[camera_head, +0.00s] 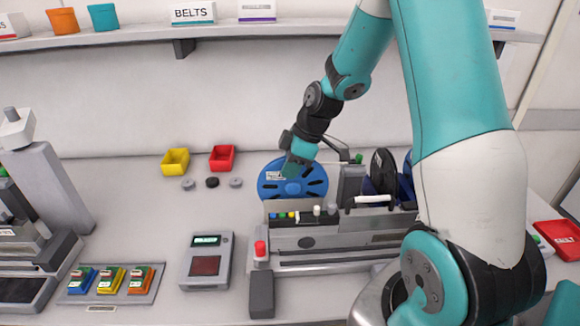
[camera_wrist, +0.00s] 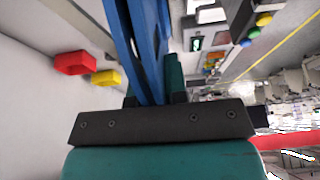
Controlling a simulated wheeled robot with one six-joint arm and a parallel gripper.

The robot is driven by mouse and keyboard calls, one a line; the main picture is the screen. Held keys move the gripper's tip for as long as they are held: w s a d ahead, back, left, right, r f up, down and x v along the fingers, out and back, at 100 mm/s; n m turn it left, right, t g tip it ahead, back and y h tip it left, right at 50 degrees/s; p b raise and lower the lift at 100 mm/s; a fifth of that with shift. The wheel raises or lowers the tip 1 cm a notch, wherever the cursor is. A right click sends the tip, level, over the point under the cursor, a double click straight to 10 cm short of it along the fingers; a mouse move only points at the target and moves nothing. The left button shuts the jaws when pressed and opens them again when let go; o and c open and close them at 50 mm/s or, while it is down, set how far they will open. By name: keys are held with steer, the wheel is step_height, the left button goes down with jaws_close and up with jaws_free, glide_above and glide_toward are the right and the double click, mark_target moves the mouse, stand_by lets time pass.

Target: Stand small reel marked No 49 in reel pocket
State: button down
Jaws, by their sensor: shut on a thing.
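My gripper (camera_head: 295,166) is shut on a blue reel (camera_head: 312,190) with dark slots and a white label, too small to read. The reel is upright, facing the head camera, behind the left end of a grey feeder unit (camera_head: 325,243). Its lower edge is hidden by the unit, so I cannot tell whether it is in a pocket. The wrist view shows the blue reel (camera_wrist: 122,32) edge-on between the fingers of my gripper (camera_wrist: 155,97). A black reel (camera_head: 383,168) and dark blue reels stand further right; their pockets are mostly hidden.
A grey block (camera_head: 351,184) stands just right of the blue reel. Yellow (camera_head: 175,161) and red (camera_head: 222,157) bins and several small discs lie left. A display box (camera_head: 206,261) and a tray of coloured blocks (camera_head: 110,283) are in front. A shelf (camera_head: 130,37) runs above.

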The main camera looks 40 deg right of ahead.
steer(key=shift+f, duration=0.15)
stand_by(0.3)
steer(key=c, duration=1.1)
jaws_free()
steer(key=b+v, duration=0.2)
steer(key=v, duration=1.6)
steer(key=s+a+m+g, duration=0.1)
steer(key=s+a, duration=0.2)
steer(key=a, duration=0.6)
steer(key=s+a+m, duration=0.1)
steer(key=s+a, duration=0.2)
steer(key=a, duration=0.7)
steer(key=s+a+f, duration=0.1)
steer(key=s+a, duration=0.2)
steer(key=s, duration=0.1)
steer(key=s+a+f+m+g, duration=0.1)
steer(key=s+a, duration=0.2)
steer(key=s, duration=0.1)
steer(key=s+a+f+m, duration=0.1)
steer(key=s+a, duration=0.1)
steer(key=s, duration=0.2)
steer(key=shift+s+a+f+g, duration=0.3)
steer(key=shift+s+a+f, duration=0.05)
steer(key=shift+a+f, duration=0.05)
